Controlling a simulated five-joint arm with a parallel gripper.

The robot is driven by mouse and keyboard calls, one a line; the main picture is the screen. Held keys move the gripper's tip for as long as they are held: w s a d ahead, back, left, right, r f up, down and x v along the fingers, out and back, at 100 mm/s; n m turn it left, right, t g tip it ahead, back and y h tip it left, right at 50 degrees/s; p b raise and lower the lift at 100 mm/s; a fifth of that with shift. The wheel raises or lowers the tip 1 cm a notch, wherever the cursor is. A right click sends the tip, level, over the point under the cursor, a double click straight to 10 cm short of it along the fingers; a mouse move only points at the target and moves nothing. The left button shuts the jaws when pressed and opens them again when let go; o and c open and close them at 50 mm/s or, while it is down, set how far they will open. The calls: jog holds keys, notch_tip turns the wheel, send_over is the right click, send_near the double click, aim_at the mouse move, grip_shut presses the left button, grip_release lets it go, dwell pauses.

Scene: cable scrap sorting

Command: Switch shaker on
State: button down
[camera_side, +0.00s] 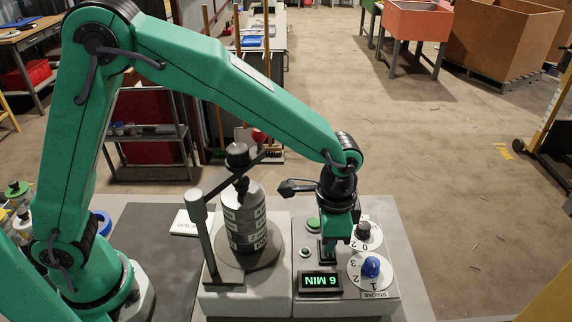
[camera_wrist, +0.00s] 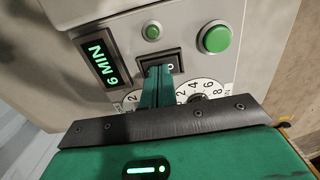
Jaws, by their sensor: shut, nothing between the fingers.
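The shaker's control box (camera_side: 395,288) stands right of a stack of sieves (camera_side: 246,222) clamped on the shaker base. My gripper (camera_side: 329,256) is shut and empty, pointing down at the panel. In the wrist view its fingertips (camera_wrist: 158,70) overlap the lower part of the switch; I cannot tell whether they touch it. The fingers hide part of the switch, and its position is unclear. The display (camera_side: 320,282) reads 6 MIN in green.
A black-knobbed dial (camera_side: 363,230) and a blue-knobbed STROKE dial (camera_side: 371,267) sit right of my gripper. The large green button (camera_side: 313,224) and small green button (camera_side: 304,252) are close on its left. A clamp post (camera_side: 203,235) stands beside the sieves.

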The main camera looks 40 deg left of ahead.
jog(key=shift+r, duration=0.15)
notch_tip(320, 180, up, 14)
dwell(1.0)
jog(key=s+a+r+t+h, duration=0.1)
jog(key=s+a+r+t, duration=0.1)
jog(key=a+r, duration=0.2)
jog(key=s+a+r+t, duration=0.2)
jog(key=a+r, duration=0.2)
jog(key=s+a+r+t+h, duration=0.1)
jog(key=a+r+t, duration=0.1)
jog(key=a+r, duration=0.2)
jog(key=shift+s+a+r+t+h, duration=0.2)
jog(key=shift+s+t+h, duration=0.1)
jog(key=shift+s, duration=0.1)
jog(key=s+a+f+n+g+y, duration=0.1)
jog(key=s+a+f+n+y, duration=0.1)
jog(key=s+a+f+n, duration=0.6)
jog(key=a+f+n, duration=0.1)
jog(key=a+f, duration=0.1)
jog(key=a, duration=0.2)
jog(key=shift+s+a+f+y, duration=0.25)
jog(key=shift+s+f+y, duration=0.05)
jog(key=shift+s, duration=0.05)
